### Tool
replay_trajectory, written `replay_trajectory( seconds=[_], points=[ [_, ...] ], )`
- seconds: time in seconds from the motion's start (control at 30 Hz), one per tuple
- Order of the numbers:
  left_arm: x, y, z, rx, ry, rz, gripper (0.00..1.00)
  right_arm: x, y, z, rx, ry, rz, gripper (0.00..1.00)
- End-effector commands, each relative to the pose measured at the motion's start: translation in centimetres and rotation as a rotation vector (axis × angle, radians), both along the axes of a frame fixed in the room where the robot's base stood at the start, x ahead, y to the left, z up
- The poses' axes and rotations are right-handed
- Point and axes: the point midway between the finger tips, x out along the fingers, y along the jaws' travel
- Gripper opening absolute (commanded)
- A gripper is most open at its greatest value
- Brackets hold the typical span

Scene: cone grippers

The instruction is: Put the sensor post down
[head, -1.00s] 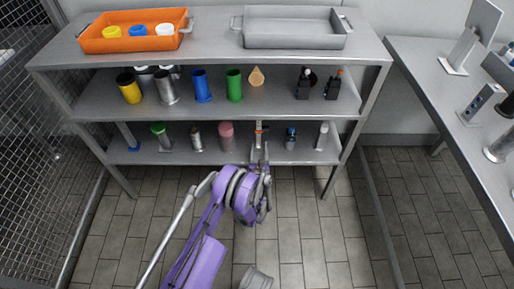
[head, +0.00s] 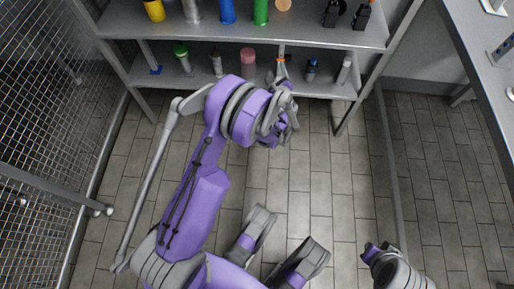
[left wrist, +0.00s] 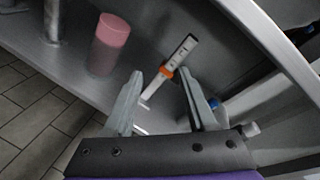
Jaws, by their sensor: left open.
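The sensor post (left wrist: 182,49) looks like a slim white post with dark marks near its top and an orange band. It stands on the lower shelf, and in the head view its orange band (head: 281,70) shows just past my left gripper (head: 280,80). In the left wrist view my left gripper (left wrist: 160,73) is open, with one finger on each side of the post. Gaps show between the fingers and the post; I cannot tell how deep it sits between them.
A pink-topped cylinder (left wrist: 108,45) stands left of the post on the lower shelf (head: 300,89). A small blue-and-dark item (head: 312,69) stands to its right. The upper shelf (head: 300,32) hangs over them. The tiled floor in front is open.

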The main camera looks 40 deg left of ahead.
Motion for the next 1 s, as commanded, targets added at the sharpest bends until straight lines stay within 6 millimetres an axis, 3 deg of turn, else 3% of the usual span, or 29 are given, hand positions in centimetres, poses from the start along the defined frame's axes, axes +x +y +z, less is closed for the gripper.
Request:
replay_trajectory(
  seconds=[0.03, 0.2, 0.4, 0.6, 0.8, 1.0],
  points=[
    [-1.2, -0.3, 1.9, -0.096, -0.029, 0.038, 0.57, 0.0, 0.0, 0.0, 0.0, 0.0, 0.0, 0.0],
    [-6.1, -1.6, 6.1, -0.448, -0.126, 0.196, 0.57, 0.0, 0.0, 0.0, 0.0, 0.0, 0.0, 0.0],
    [-13.9, -4.6, 8.9, -0.846, -0.214, 0.41, 0.57, 0.0, 0.0, 0.0, 0.0, 0.0, 0.0, 0.0],
    [-23.0, -9.0, 9.7, -1.222, -0.267, 0.66, 0.57, 0.0, 0.0, 0.0, 0.0, 0.0, 0.0, 0.0],
    [-31.8, -14.1, 9.0, -1.545, -0.281, 0.927, 0.57, 0.0, 0.0, 0.0, 0.0, 0.0, 0.0, 0.0],
    [-36.7, -17.6, 8.1, -1.728, -0.269, 1.108, 0.57, 0.0, 0.0, 0.0, 0.0, 0.0, 0.0, 0.0]
  ],
)
